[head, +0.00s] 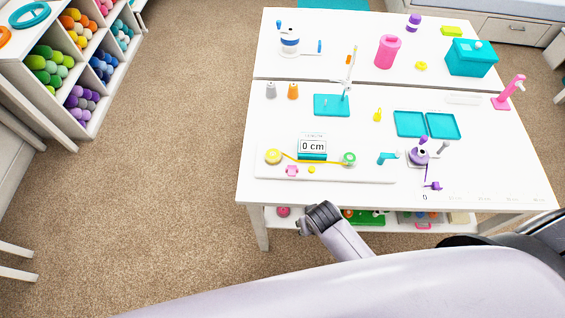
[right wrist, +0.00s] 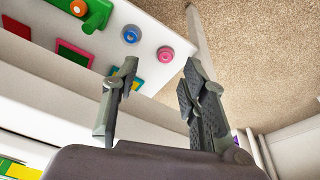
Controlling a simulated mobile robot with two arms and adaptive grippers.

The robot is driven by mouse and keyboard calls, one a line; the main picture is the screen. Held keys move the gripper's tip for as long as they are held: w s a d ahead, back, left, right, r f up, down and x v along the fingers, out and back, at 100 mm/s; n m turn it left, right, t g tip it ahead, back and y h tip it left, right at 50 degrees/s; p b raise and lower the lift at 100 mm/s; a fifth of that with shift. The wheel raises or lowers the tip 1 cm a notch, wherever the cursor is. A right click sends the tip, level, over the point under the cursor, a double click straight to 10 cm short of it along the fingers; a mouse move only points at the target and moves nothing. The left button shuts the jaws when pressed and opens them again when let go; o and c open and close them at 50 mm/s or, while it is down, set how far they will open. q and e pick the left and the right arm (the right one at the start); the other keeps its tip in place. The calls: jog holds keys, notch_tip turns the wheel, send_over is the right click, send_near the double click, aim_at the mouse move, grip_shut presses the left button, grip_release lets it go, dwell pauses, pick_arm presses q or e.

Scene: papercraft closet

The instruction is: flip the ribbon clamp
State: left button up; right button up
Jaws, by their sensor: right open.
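A white board (head: 374,179) lies near the table's front edge in the head view. On it are a yellow spool (head: 273,156), a green spool (head: 349,159), a yellow ribbon between them and a "0 cm" length display (head: 312,147). A small pink piece (head: 292,170) and a teal lever-like piece (head: 387,158) are also there; I cannot tell which is the ribbon clamp. My right gripper (head: 320,217) is in front of the table, apart from the board. In the right wrist view its fingers (right wrist: 157,90) are open and empty. My left gripper does not show.
The white table (head: 215,0) is not needed here; its front edge lies just beyond my right gripper. A lower shelf holds a green toy (head: 364,217). A purple-and-white device (head: 419,157) stands right of the board. Carpet (head: 170,190) is clear at left.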

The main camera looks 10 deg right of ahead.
jog(key=w+a+r+m+t+p, duration=0.1)
jog(key=w+a+r, duration=0.15)
jog(key=r, duration=0.75)
jog(key=w+a+r+m+p, duration=0.1)
jog(key=w+a+r+p, duration=0.15)
jog(key=r, duration=0.75)
jog(key=m+h, duration=0.1)
jog(key=m, duration=0.1)
send_near(292, 176)
jog(key=p+x, duration=0.2)
jog(key=x, duration=0.6)
jog(key=shift+c, duration=0.4)
grip_shut()
jog(key=shift+t, duration=0.3)
